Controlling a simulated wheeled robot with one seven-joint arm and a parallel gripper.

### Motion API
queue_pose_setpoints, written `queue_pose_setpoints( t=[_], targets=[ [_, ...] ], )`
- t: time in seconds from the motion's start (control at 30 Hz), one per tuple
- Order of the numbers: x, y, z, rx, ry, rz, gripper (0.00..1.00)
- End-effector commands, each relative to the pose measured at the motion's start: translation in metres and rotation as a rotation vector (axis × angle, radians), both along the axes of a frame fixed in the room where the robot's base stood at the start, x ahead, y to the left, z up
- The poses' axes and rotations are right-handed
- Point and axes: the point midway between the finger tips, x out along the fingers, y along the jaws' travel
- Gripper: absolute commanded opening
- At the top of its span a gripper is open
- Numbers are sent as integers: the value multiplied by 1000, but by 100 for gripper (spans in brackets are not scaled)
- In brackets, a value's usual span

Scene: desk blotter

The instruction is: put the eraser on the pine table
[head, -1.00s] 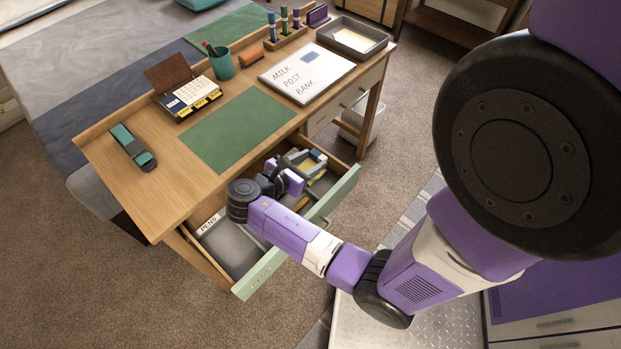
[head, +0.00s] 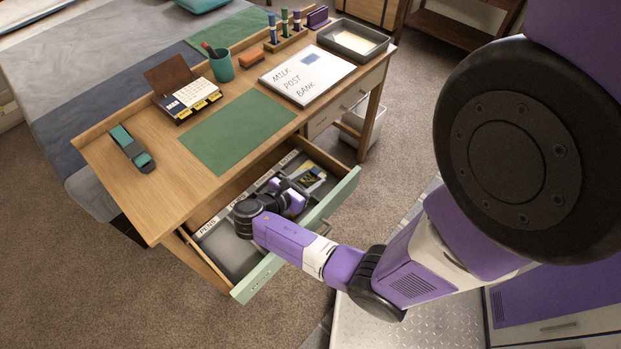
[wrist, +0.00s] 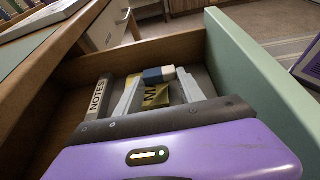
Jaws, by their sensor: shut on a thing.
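The eraser (wrist: 159,75), a small block with a dark blue end and a white end, sits between my fingertips in the wrist view. My gripper (wrist: 158,82) is shut on it, low inside the open drawer, above a yellow item marked with letters. In the head view my gripper (head: 303,184) reaches into the right part of the drawer, and the eraser is too small there to make out clearly. The light wooden table (head: 115,178), likely the pine table, stands above the drawer, with clear wood at its left and front.
The drawer (head: 232,250) has a pale green front and labelled compartments; its walls surround my gripper. On the table are a green blotter (head: 238,130), a whiteboard (head: 305,75), a stapler-like item (head: 132,148), a calendar (head: 190,97), a teal cup (head: 221,66) and an orange block (head: 252,60).

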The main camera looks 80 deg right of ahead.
Motion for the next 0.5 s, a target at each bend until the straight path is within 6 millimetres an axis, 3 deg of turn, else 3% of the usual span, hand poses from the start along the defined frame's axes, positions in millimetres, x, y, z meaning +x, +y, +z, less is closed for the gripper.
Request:
queue_pose_setpoints(
  t=[0.1, 0.13, 0.23, 0.5],
  targets=[
    [0, 0, -4, 0, 1, 0, 8],
    [0, 0, -4, 0, 1, 0, 48],
    [0, 0, -3, 0, 1, 0, 68],
    [0, 0, -3, 0, 1, 0, 68]
  ],
)
